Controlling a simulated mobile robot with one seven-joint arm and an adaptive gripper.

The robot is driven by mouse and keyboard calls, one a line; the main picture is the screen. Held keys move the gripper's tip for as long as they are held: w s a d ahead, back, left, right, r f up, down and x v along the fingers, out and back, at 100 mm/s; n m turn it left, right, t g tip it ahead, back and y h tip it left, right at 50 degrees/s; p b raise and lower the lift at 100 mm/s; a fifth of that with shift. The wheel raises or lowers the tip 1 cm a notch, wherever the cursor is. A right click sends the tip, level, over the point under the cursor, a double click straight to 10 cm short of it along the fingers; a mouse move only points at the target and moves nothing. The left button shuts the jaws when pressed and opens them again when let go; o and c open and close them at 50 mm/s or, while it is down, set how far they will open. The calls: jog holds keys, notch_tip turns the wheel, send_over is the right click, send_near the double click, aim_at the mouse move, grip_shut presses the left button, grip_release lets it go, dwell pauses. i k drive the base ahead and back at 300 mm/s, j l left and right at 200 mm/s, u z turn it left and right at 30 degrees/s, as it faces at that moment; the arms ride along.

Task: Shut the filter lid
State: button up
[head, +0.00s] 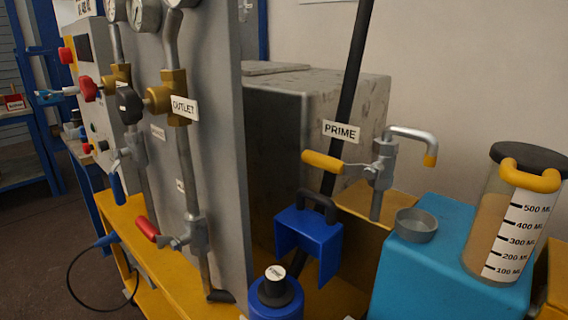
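I cannot tell for sure which part is the filter lid. A blue cylinder (276,307) at the bottom centre has a black cap (277,287) with a small pale label on top, too small to read. The cylinder's lower part is cut off by the frame edge. Behind it is a blue angled cover (308,236) with a black handle (317,203) on top. No hinged lid is clearly seen standing open. My gripper is not in view.
A grey panel with valves, an OUTLET tag (184,107) and gauges stands left. A PRIME valve (381,165) with a yellow lever and a dark slanting pole (350,85) rise behind. A blue block (415,275) with a grey cup (416,225) and a measuring jug (508,215) stand right.

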aim_at(320, 235)
jog(key=k+j+z, duration=0.1)
jog(key=z, duration=0.35)
jog(key=k+z, duration=0.2)
jog(key=z, duration=0.25)
jog(key=k+z, duration=0.2)
jog(key=z, duration=0.25)
